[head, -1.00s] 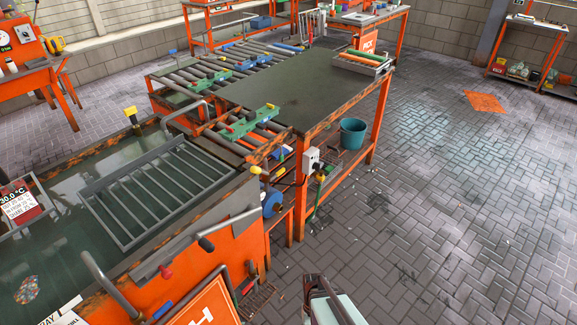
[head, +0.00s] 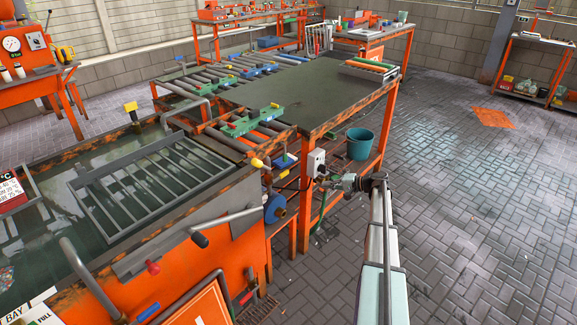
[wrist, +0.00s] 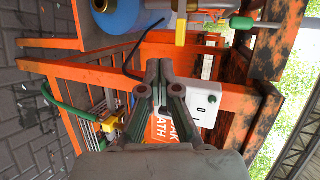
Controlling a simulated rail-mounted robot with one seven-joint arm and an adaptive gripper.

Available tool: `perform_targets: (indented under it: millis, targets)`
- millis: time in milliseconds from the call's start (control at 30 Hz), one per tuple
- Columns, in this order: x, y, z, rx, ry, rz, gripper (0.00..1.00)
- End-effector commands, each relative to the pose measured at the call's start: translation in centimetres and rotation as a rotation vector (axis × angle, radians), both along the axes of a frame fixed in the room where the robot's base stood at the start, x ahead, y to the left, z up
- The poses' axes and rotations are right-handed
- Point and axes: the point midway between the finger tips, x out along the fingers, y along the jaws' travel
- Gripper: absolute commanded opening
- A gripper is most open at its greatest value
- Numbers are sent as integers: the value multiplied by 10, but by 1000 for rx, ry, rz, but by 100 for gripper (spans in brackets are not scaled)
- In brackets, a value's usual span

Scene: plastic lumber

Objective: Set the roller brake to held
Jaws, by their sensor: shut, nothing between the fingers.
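A yellow-knobbed lever (head: 257,163) stands at the near end of the roller bed (head: 262,138). No part is clearly labelled as the roller brake, so I cannot tell its setting.
A blue roll (head: 275,208) hangs under the roller bed, left of the table leg; the wrist view shows it too (wrist: 122,16). A teal bucket (head: 360,143) stands behind my gripper. A tank with a grey rack (head: 150,185) fills the left.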

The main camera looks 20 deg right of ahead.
Motion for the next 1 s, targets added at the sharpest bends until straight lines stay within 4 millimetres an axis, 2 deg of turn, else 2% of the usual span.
perform_targets:
  millis: [33, 100, 200, 300, 433, 767, 1000]
  targets:
    - [20, -17, 20, 38, -58, -6, 0]
    - [35, -24, 46, 88, -126, -6, 0]
    - [45, -29, 66, 153, -193, -5, 0]
    - [48, -29, 78, 193, -241, -4, 0]
    - [47, -28, 86, 215, -273, 0, 0]
    - [46, -27, 85, 208, -277, 5, 0]
    - [56, -17, 86, 208, -276, 6, 0]
